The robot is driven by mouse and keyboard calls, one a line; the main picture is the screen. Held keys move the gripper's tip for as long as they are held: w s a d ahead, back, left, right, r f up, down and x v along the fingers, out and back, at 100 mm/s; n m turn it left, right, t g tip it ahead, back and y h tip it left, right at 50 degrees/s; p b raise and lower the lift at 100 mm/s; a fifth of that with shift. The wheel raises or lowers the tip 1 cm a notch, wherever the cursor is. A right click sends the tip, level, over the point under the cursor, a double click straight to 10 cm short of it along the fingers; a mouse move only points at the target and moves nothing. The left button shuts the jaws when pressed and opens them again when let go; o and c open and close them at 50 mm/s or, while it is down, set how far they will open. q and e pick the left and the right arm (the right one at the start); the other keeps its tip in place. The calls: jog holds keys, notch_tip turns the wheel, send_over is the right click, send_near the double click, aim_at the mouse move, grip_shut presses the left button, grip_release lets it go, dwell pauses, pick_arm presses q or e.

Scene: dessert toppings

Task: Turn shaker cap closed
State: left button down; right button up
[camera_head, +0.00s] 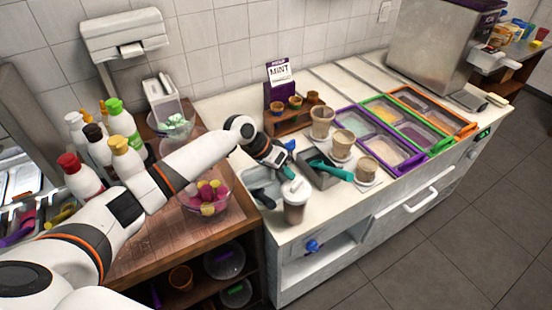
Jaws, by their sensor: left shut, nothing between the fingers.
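A shaker (294,207) with a white cap and brownish contents stands upright near the front left of the white counter. My left arm reaches in from the left over the wooden cart. My left gripper (288,172) is just above and behind the shaker's cap. It is shut with nothing in it. I cannot tell whether its fingertips touch the cap, or how far the cap is turned. My right gripper is not in view.
A dark tray (322,172) with a teal-handled tool lies behind the shaker. Cups (342,146) stand to the right. Framed topping bins (405,125) fill the counter's right part. A glass bowl (208,204) and several bottles (122,128) are on the left.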

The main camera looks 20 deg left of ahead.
pick_arm(q)
jog(key=shift+s+d, duration=0.1)
jog(key=shift+d, duration=0.2)
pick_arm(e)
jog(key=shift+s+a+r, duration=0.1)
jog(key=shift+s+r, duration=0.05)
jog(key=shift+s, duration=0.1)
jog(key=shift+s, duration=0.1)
